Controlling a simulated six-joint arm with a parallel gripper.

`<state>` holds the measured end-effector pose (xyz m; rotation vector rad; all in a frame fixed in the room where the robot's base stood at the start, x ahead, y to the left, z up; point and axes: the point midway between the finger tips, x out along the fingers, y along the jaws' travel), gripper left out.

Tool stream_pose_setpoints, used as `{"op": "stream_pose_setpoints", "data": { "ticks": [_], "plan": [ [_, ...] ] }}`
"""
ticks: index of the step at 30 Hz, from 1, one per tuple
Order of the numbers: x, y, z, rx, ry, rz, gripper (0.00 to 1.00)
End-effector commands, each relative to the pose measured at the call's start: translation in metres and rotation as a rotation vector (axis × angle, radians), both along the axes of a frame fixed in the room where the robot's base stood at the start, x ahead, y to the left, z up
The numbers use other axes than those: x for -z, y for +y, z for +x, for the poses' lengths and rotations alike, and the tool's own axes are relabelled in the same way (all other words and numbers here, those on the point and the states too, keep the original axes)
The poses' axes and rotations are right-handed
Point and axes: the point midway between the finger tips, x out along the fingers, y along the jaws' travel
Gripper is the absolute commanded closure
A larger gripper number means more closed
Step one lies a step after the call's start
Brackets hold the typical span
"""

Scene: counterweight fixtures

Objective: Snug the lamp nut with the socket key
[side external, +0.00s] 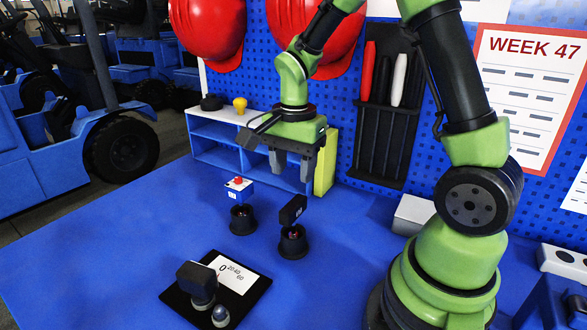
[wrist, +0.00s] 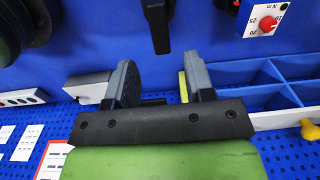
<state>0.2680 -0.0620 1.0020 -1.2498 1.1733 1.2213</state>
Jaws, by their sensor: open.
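My gripper (side external: 291,173) is open and empty, pointing down above the blue table; its two fingers also show in the wrist view (wrist: 160,64). Below it stands a key with a dark block-shaped head (side external: 293,209) in a black round holder (side external: 293,243). A dark upright part, likely this key (wrist: 158,25), shows beyond the fingers in the wrist view. The dial (wrist: 268,23) reads around 20 to 25 N m. I cannot make out the lamp nut.
A black plate (side external: 255,293) at the front bears a dark block (side external: 197,279), a silver dome (side external: 221,316) and a scale card (side external: 234,274). A blue shelf unit (side external: 216,143) stands at the back against the pegboard. The table's left side is clear.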

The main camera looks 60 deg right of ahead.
Motion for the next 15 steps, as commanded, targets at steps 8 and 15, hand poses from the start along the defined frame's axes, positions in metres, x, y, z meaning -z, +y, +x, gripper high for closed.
{"op": "stream_pose_setpoints", "data": {
  "ticks": [8, 15],
  "plan": [
    [0.02, -0.004, 0.001, 0.044, 0.027, 0.001, 0.51],
    [0.048, -0.003, 0.001, 0.041, 0.028, 0.003, 0.51]
  ]
}}
